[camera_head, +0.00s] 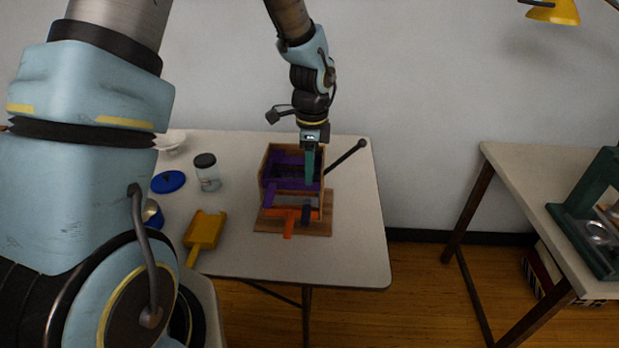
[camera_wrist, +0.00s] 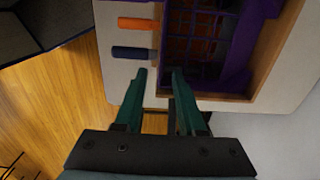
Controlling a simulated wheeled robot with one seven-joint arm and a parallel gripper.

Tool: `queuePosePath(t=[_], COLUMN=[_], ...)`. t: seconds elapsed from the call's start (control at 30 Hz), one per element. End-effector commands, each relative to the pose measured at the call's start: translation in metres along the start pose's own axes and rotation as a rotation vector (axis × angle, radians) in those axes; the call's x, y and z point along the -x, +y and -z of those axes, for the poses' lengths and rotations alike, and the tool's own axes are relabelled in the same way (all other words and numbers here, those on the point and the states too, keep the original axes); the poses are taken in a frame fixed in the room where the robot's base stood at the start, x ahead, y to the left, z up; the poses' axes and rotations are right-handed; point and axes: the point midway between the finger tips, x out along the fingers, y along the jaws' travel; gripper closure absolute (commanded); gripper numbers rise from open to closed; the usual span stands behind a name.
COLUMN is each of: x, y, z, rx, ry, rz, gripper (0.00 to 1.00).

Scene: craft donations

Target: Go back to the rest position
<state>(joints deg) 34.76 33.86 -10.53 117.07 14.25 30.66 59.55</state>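My gripper (camera_head: 311,180) hangs pointing down at the wooden box (camera_head: 264,178) on the table. An orange handle (camera_wrist: 138,23) and a dark blue handle (camera_wrist: 134,52) stick out from the box's side, near the fingertips. I cannot tell whether the fingers touch the box.
The white table (camera_head: 352,255) also bears a yellow scoop (camera_head: 205,230), a lidded jar (camera_head: 208,178), a blue disc (camera_head: 168,182) and a white bowl (camera_head: 171,140). A dark knobbed rod (camera_head: 345,158) slants beside the box. A second table (camera_head: 540,185) with a green device (camera_head: 590,215) stands right.

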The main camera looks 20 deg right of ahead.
Motion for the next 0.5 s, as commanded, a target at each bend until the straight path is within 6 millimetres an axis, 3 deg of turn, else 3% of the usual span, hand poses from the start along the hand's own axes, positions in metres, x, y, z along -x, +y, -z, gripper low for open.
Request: queuePosePath(t=[0.3, 0.5], x=[0.061, 0.081], y=[-0.001, 0.000], z=[0.000, 0.000], rx=[0.000, 0.001], ry=[0.001, 0.000], rz=[0.005, 0.001], gripper=[0.61, 0.61])
